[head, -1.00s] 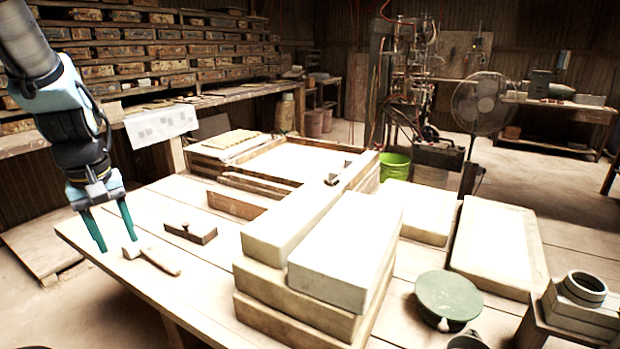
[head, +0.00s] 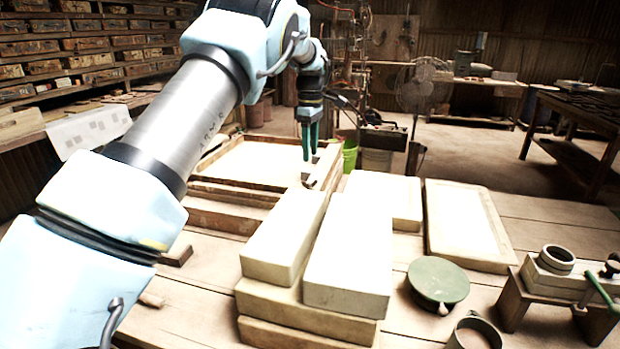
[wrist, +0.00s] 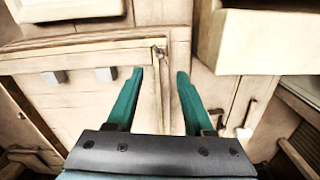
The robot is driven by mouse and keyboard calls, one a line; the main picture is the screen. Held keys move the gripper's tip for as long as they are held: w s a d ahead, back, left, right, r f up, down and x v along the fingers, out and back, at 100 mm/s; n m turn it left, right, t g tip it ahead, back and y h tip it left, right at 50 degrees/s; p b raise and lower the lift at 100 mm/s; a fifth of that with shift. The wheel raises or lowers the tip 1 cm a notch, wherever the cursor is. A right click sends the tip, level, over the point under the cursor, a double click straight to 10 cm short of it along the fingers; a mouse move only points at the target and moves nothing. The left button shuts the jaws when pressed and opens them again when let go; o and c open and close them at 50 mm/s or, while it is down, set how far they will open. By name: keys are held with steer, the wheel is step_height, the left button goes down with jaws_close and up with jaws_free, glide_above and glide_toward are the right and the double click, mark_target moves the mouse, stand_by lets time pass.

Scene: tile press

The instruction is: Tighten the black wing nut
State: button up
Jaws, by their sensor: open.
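I cannot surely pick out the black wing nut. A dark knob (head: 610,268) stands at the far right in the head view, on a clamp-like stand with a green handle (head: 599,290); its shape is too small to confirm. My gripper (head: 309,158) hangs fingers down over the near right part of the wooden frame (head: 212,190), far to the left of that knob. In the wrist view my gripper (wrist: 160,73) is open, its two green fingers apart with nothing held. A small metal pin (wrist: 161,50) shows beyond the fingertips.
Stacked pale blocks (head: 350,250) fill the table's middle. A green round lid (head: 438,281) and a cup (head: 474,332) lie front right. A pale slab (head: 465,225) lies behind them. A green bucket (head: 349,155) and a fan (head: 415,90) stand beyond the table.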

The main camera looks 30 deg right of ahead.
mark_target(309, 185)
step_height(309, 185, down, 10)
steer(key=shift+a+r+p, duration=0.15)
steer(key=shift+p, duration=1)
jaws_close()
